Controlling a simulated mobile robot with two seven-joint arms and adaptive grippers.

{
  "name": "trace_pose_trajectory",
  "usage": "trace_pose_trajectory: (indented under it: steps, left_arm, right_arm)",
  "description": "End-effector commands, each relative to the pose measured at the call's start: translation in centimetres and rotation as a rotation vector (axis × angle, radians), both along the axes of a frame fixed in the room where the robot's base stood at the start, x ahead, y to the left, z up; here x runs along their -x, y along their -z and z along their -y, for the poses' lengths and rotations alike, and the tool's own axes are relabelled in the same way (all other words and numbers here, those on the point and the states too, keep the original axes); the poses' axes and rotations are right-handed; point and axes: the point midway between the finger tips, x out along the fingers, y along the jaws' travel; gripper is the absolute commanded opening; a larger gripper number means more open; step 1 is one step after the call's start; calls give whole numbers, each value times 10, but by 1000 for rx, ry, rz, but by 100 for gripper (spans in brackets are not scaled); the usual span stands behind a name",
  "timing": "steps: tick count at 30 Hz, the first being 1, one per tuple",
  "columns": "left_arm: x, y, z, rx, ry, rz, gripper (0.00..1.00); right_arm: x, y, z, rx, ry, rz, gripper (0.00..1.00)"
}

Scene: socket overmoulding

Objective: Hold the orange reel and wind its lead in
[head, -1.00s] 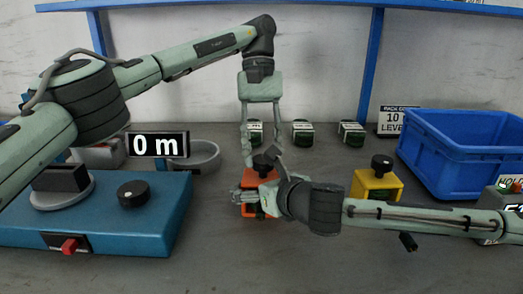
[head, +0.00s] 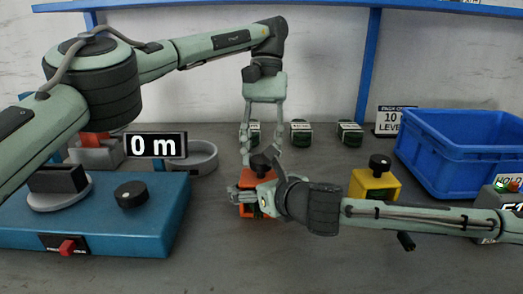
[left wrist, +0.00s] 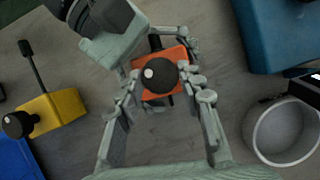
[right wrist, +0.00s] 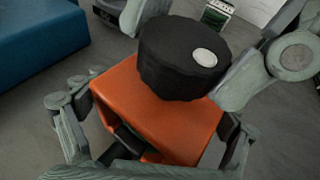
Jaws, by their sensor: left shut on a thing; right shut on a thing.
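The orange reel (head: 249,209) is a small block with a black round knob (head: 260,163) on top, standing mid-table. The right wrist view shows the reel (right wrist: 155,115) and its knob (right wrist: 180,60), with a pale dot on the knob, close up. My left gripper (head: 261,160) comes down from above and is shut on the knob. My right gripper (head: 246,196) reaches in from the right, low, and is shut on the reel's body. The left wrist view also shows the knob (left wrist: 160,76) between my left fingers. I cannot make out the lead.
A yellow reel (head: 376,186) with a black knob stands to the right. A blue crate (head: 460,155) is further right, and a blue machine (head: 100,215) is at the left under a "0 m" sign (head: 156,145). A grey ring dish (head: 195,158) and several small dark boxes (head: 301,133) stand behind.

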Motion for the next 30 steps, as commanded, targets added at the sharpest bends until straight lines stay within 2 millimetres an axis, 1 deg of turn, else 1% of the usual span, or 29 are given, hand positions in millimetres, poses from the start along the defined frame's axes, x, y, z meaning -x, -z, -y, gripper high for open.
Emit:
trace_pose_trajectory:
  steps: [1, 2, 4, 20, 25, 30]
  left_arm:
    - [0, 0, 0, -1, 1, 0, 8]
    - [0, 0, 0, -1, 1, 0, 38]
    - [0, 0, 0, -1, 1, 0, 46]
    - [0, 0, 0, 0, -11, -1, 46]
    - [0, 1, -1, 4, -104, -3, 46]
    - [1, 1, -2, 3, -279, -4, 46]
  right_arm:
    - [0, 0, 0, -1, -1, 1, 58]
    - [0, 0, 0, -1, -1, 1, 58]
    - [0, 0, 0, -1, -1, 1, 58]
    - [0, -1, 0, 0, 0, 1, 58]
    - [0, -1, 0, 0, 0, 1, 58]
    - [0, 0, 0, 0, 0, 1, 58]
